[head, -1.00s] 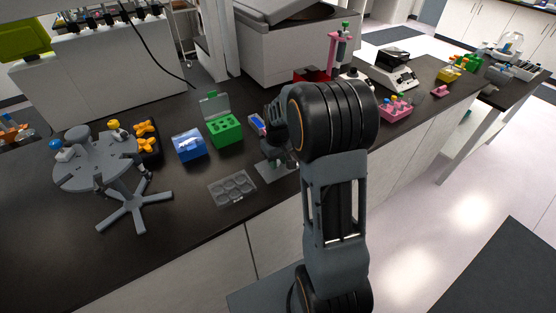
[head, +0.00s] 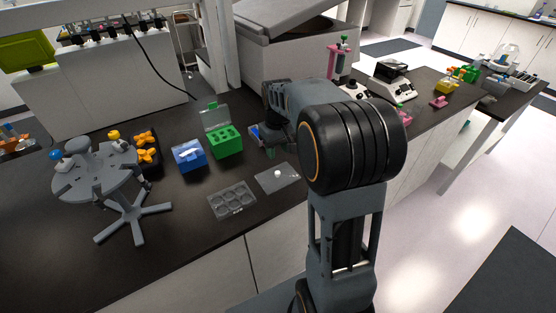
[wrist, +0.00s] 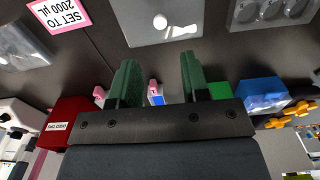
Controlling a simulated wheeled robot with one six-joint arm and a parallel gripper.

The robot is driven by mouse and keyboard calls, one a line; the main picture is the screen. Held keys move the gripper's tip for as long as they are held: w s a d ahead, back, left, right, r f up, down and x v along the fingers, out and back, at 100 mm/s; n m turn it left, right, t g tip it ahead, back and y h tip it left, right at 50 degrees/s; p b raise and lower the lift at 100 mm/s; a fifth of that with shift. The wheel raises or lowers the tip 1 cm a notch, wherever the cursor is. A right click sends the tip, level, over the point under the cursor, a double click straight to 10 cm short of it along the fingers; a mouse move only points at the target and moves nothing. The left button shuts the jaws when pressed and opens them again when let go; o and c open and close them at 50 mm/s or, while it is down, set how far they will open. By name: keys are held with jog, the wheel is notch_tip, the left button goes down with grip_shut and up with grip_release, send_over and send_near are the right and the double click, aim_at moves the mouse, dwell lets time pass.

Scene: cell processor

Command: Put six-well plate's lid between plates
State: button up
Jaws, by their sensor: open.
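The six-well plate (head: 232,200) lies uncovered near the bench's front edge; part of it shows at the top right of the wrist view (wrist: 272,10). A flat translucent square lid (head: 268,180) with a small white knob lies just right of it in the head view. The lid also shows at the top of the wrist view (wrist: 150,32). My gripper (wrist: 157,78) is open, with nothing between its green fingers. It is behind the lid, apart from it; my arm partly hides it in the head view.
A green box (head: 226,143) with a raised lid and a blue box (head: 189,155) stand behind the plate. A grey round rack (head: 95,180) stands left. A clear object (wrist: 22,48) and a pink label (wrist: 60,13) show in the wrist view. Bare bench lies left of the plate.

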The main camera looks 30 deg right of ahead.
jog(key=s+a+r+t, duration=0.1)
jog(key=s+a, duration=0.3)
jog(key=s, duration=0.4)
jog(key=s+a+r+m+t, duration=0.1)
jog(key=s+a+t, duration=0.2)
jog(key=s, duration=0.5)
jog(key=shift+s+a+r, duration=0.25)
jog(key=shift+a+r, duration=0.15)
jog(key=shift+a, duration=0.4)
